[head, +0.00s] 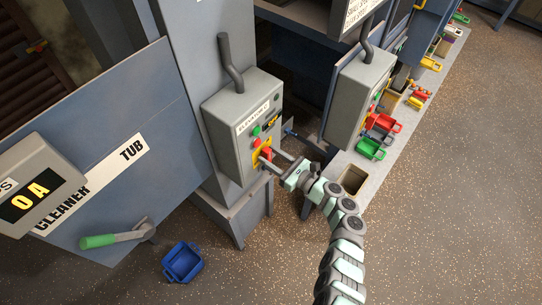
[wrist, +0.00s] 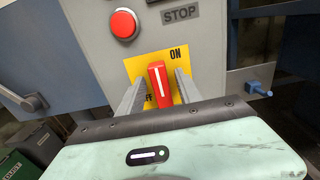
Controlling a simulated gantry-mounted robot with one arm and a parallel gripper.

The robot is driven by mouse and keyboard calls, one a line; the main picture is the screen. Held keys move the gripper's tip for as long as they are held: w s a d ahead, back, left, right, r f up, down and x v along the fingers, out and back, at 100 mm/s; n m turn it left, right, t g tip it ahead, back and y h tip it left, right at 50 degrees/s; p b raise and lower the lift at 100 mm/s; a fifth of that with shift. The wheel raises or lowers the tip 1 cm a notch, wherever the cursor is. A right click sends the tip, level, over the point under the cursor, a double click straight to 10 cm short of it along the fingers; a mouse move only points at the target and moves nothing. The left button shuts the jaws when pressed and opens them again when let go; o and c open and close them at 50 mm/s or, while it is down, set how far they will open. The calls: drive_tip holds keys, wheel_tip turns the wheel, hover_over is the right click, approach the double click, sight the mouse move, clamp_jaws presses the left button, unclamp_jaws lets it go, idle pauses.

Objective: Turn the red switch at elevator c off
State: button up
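The red switch (head: 265,154) sits on a yellow plate low on the grey "ELEVATOR C" box (head: 228,130). In the wrist view the switch (wrist: 159,86) stands nearly upright with a white line along it. "ON" is printed at the plate's upper right, and the "OFF" label at left is partly hidden. My gripper (wrist: 160,82) is open, with one finger on each side of the switch; narrow gaps seem to show, but contact is hard to judge. In the head view my gripper (head: 271,162) reaches the box from the right.
A red button (wrist: 123,24) is above the switch, beside a "STOP" label. A blue fitting (wrist: 259,88) juts out at right. A second grey control box (head: 357,100) stands right of elevator C. A blue bin (head: 182,262) is on the floor, and a green-handled lever (head: 100,240) is at left.

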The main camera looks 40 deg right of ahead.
clamp_jaws()
drive_tip(key=shift+n+b, duration=0.4)
drive_tip(key=shift+b, duration=0.05)
drive_tip(key=n+b, duration=0.4)
drive_tip(key=b, duration=0.1)
drive_tip(key=shift+a+f+n, duration=0.3)
drive_tip(key=shift+n, duration=0.1)
drive_tip(key=n+b, duration=0.2)
drive_tip(key=b, duration=0.1)
drive_tip(key=n+b, duration=0.2)
drive_tip(key=shift+a+f+n+b, duration=0.2)
drive_tip(key=shift+n+b, duration=0.1)
drive_tip(key=shift+b, duration=0.1)
drive_tip(key=n+b, duration=0.7)
drive_tip(key=b, duration=0.3)
drive_tip(key=shift+f+n, duration=0.15)
drive_tip(key=shift+n, duration=0.15)
drive_tip(key=shift+s+b, duration=0.1)
drive_tip(key=shift+b, duration=0.35)
